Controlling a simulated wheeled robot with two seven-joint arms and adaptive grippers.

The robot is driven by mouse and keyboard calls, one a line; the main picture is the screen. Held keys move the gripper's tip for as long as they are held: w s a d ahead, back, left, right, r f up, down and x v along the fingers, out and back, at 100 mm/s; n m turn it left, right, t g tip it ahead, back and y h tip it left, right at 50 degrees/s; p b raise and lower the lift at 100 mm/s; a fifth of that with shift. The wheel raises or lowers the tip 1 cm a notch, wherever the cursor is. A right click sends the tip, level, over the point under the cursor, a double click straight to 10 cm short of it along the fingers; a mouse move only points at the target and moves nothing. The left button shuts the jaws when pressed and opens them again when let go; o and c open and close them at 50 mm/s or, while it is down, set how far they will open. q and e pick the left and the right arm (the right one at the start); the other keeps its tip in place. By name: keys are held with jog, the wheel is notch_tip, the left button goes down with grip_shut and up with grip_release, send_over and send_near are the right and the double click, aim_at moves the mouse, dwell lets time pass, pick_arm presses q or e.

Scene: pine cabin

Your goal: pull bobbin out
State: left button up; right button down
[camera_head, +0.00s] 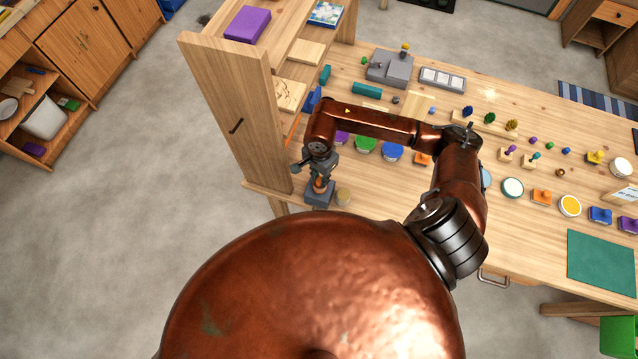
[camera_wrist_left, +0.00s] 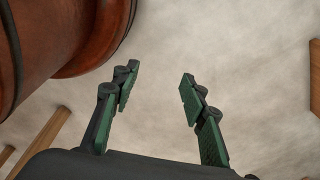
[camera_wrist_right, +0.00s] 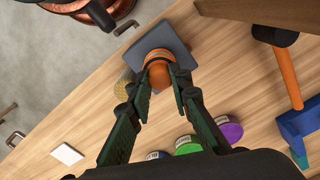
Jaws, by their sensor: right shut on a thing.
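The orange bobbin (camera_wrist_right: 157,56) stands on a dark grey-blue square base (camera_wrist_right: 184,50) at the table's edge, in the right wrist view. My right gripper (camera_wrist_right: 160,82) is shut on the bobbin from the side, one finger on each side of it. In the head view the bobbin (camera_head: 319,183) and base (camera_head: 318,198) show below my right gripper (camera_head: 318,170), close to the wooden shelf's side. Whether the bobbin is clear of the base cannot be told. My left gripper (camera_wrist_left: 155,88) is open and empty, over bare floor.
The wooden shelf's side panel (camera_head: 240,110) stands just left of my right gripper. A hammer with an orange handle (camera_wrist_right: 287,72) and a blue object (camera_wrist_right: 298,122) lie nearby. Round tubs, including a green one (camera_wrist_right: 188,145), are close. A yellowish round thing (camera_wrist_right: 122,88) sits beside the base.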

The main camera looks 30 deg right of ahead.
jog(key=shift+r+p, duration=0.3)
jog(key=shift+r, duration=0.85)
jog(key=shift+r+p, duration=0.4)
jog(key=shift+r, duration=0.9)
pick_arm(q)
notch_tip(320, 180, up, 2)
jog(key=shift+s+r, duration=0.1)
jog(key=shift+s, duration=0.05)
jog(key=shift+s, duration=0.1)
